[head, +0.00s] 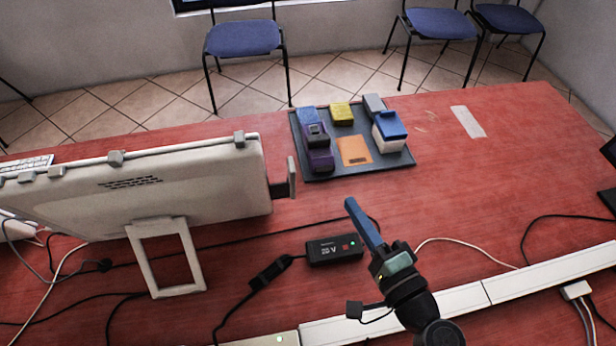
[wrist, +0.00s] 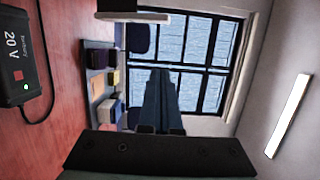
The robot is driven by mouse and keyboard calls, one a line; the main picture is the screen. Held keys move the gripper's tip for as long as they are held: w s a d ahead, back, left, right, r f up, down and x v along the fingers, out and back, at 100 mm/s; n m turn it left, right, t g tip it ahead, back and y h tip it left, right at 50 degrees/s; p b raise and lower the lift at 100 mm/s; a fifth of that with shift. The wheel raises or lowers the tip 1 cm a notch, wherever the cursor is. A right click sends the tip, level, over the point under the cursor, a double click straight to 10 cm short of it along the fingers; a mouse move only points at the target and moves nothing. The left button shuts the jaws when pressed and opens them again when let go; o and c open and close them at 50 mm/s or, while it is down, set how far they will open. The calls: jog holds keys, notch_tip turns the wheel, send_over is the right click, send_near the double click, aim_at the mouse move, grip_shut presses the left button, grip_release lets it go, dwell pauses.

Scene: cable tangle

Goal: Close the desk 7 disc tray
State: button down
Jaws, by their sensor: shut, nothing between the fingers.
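The disc tray (head: 292,177) is open, sticking out from the right edge of a cream desktop screen (head: 170,190) seen from behind. It has a dark slide and a pale upright front plate. My gripper (head: 349,203) has blue fingers, shut and empty. It is above the desk, to the right of the tray and nearer the camera, apart from it. In the wrist view the closed fingers (wrist: 160,72) point towards the window, below the tray plate. No desk number is legible.
A black power brick (head: 334,249) with cables lies beside my gripper. A dark tray (head: 300,150) with several coloured boxes stands behind the disc tray. A pale cable channel (head: 530,275) runs along the near side.

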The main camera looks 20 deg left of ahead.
jog(key=w+a, duration=0.4)
jog(key=a, duration=0.6)
jog(key=shift+w+a+p, duration=0.15)
jog(key=shift+a+p, duration=0.15)
jog(key=shift+p, duration=0.15)
jog(key=shift+s+a, duration=0.7)
jog(key=shift+a, duration=0.3)
jog(key=shift+s+a, duration=0.65)
jog(key=shift+a, duration=0.35)
